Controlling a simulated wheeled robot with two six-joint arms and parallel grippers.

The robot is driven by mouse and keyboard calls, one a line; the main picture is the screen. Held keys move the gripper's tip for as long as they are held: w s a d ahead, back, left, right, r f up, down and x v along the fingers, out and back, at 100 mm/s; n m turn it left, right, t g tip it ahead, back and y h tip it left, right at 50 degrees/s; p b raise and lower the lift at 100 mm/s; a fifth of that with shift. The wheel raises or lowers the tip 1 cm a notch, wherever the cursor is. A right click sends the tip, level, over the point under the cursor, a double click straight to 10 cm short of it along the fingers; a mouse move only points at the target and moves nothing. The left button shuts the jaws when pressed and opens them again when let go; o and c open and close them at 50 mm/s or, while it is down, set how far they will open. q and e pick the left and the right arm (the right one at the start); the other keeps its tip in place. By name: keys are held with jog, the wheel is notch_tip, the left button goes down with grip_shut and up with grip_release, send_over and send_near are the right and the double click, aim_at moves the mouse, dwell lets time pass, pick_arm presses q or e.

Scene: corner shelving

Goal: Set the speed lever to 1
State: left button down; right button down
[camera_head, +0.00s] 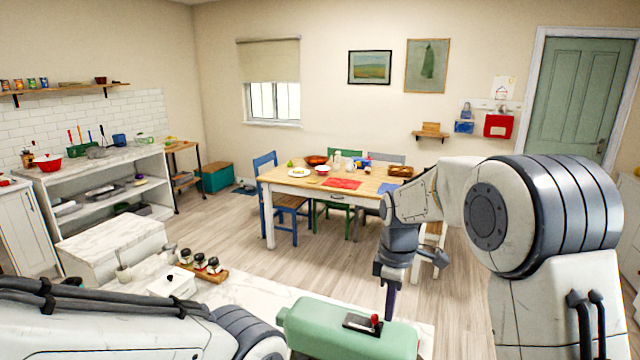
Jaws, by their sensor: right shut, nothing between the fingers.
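A green stand mixer (335,331) lies across the bottom of the head view on a white marble-look counter (262,294). On its top is a dark plate (357,323) with a red-knobbed speed lever (375,319). The markings on the plate are too small to read. My right gripper (389,314) points down with its fingers closed and empty, just right of the red knob. I cannot tell whether it touches the lever. My left arm crosses the lower left corner, and its gripper is out of the picture.
A wooden rack with several dark-lidded jars (213,266) and a white box (172,284) stand left of the mixer. A dining table (287,183) with chairs stands farther back. Open wooden floor (330,260) lies between.

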aim_at(372, 315)
jog(key=shift+w+a+p, duration=0.3)
jog(key=shift+a, duration=0.4)
jog(key=shift+w+a+p, duration=0.25)
jog(key=shift+a+p, duration=0.1)
jog(key=shift+a, duration=0.3)
jog(key=shift+w+a+p, duration=0.3)
jog(key=shift+a, duration=0.4)
dwell(0.9)
jog(key=shift+s+d, duration=0.15)
jog(key=shift+d, duration=0.25)
dwell(0.3)
jog(key=shift+r, duration=0.15)
notch_tip(372, 315, up, 5)
jog(key=p, duration=0.4)
jog(key=shift+p, duration=0.35)
jog(key=s+a+f+m+b, duration=0.2)
jog(key=s+a+b, duration=0.45)
jog(key=s, duration=0.65)
jog(key=s+f+m+b, duration=0.2)
jog(key=s+f, duration=0.1)
jog(key=s, duration=0.6)
jog(key=s+f+m+y+b, duration=0.1)
jog(key=s+f+m+b, duration=0.1)
jog(key=s, duration=0.7)
jog(key=shift+f, duration=0.65)
